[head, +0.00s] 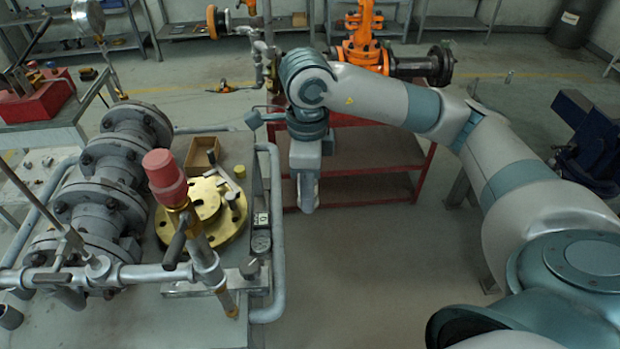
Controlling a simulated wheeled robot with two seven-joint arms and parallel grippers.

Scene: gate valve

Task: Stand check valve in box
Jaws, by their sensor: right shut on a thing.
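A small open brown box (190,166) sits on the grey bench top, behind the yellow flange. My right gripper (308,203) hangs pointing down, to the right of the bench and of the box, in front of the red-framed cart. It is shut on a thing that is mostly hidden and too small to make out. I cannot tell a check valve apart with certainty in this view. My left gripper is not in view.
A brass flange (235,228), a red-capped valve stem (163,178) and large grey flanged pipework (118,170) crowd the bench. A grey rail (277,230) runs along its right edge. A red cart (375,188) stands behind my gripper.

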